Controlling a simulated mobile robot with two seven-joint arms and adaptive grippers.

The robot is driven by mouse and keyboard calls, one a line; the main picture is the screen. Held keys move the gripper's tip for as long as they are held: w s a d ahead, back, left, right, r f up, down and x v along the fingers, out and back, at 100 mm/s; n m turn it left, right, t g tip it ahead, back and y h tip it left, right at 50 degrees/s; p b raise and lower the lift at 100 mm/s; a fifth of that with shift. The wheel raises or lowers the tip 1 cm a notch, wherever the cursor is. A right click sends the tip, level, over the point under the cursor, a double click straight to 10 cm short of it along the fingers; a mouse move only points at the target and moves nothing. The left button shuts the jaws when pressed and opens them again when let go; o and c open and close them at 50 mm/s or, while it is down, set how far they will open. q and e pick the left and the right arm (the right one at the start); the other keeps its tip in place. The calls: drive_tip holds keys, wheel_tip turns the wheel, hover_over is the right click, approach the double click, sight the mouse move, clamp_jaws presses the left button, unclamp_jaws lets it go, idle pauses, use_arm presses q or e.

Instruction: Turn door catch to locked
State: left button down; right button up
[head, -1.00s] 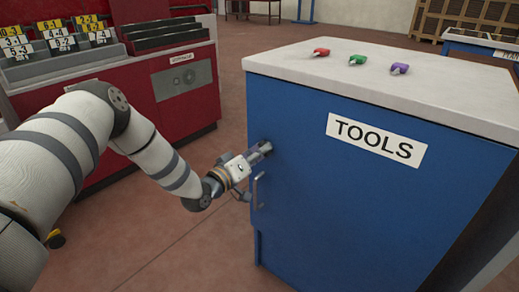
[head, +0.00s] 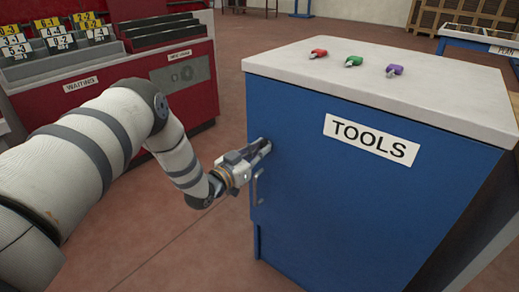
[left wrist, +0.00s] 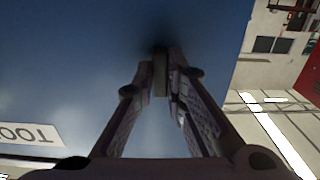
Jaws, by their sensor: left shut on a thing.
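The blue tool cabinet (head: 350,200) has a white TOOLS label and a closed door. The door catch (left wrist: 160,73) is a small grey piece standing out from the blue door in the left wrist view. My left gripper (head: 265,147) is at the door's upper left edge, above the door handle (head: 256,188). In the left wrist view its two fingers (left wrist: 160,82) are shut on the catch, one on each side. The fingers largely hide the catch in the head view, and its exact angle is hard to tell. My right gripper is in neither view.
Red, green and purple small objects (head: 353,61) lie on the cabinet's pale top (head: 420,90). A red rack (head: 190,85) with number cards stands behind my left arm. The floor (head: 170,255) left of the cabinet is clear.

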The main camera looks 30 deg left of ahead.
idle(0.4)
use_arm(q)
drive_tip(key=c, duration=1.6)
unclamp_jaws()
drive_tip(key=shift+c, duration=0.2)
drive_tip(key=shift+s, duration=0.1)
drive_tip(key=s, duration=1.1)
drive_tip(key=shift+s+a, duration=0.4)
drive_tip(key=shift+a, duration=0.05)
